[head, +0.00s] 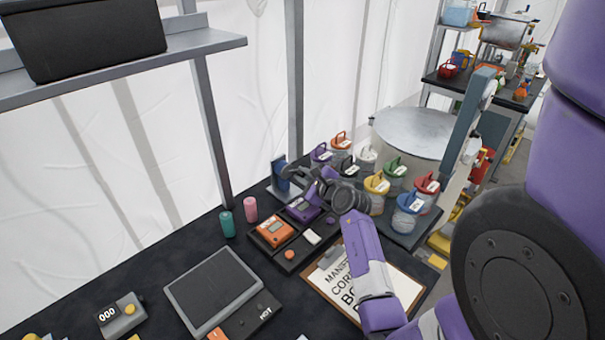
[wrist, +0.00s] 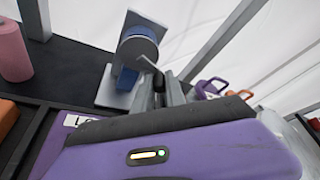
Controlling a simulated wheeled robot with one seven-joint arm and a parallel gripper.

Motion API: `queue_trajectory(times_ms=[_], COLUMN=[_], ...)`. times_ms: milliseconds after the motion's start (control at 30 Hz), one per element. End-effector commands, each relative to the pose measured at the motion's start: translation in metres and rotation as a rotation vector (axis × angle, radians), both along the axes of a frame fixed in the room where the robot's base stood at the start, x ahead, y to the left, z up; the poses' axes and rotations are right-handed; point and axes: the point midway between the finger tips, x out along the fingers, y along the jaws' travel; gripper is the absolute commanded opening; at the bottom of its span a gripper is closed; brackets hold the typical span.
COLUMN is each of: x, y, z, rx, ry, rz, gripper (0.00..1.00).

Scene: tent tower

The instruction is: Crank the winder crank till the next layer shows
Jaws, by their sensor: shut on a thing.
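The winder (head: 280,182) is a small blue and grey stand at the back edge of the dark table, by the tent wall. In the wrist view the winder (wrist: 137,48) shows a round blue drum on a pale upright plate. Its dark crank (wrist: 149,66) sticks out toward my gripper. My gripper (head: 291,174) reaches it from the right. In the wrist view my gripper (wrist: 163,88) has its fingers close together on the crank's end. The fingers partly hide the crank, and I cannot read which layer shows on the drum.
An orange device (head: 271,232) and a purple device (head: 303,208) sit in a black tray below my arm. Pink (head: 250,209) and teal (head: 227,224) cylinders stand left. Several lidded jars (head: 376,190) stand close at right. A clipboard (head: 335,284) lies under my arm.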

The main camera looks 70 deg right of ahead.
Motion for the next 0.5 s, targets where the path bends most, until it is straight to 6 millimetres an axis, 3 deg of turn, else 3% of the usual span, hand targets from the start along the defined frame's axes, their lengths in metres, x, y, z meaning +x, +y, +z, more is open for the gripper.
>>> queue_trajectory(times_ms=[500], x=[0.005], y=[0.008], z=[-0.008], rx=[0.356], ry=[-0.195], rz=[0.003], gripper=[0.00])
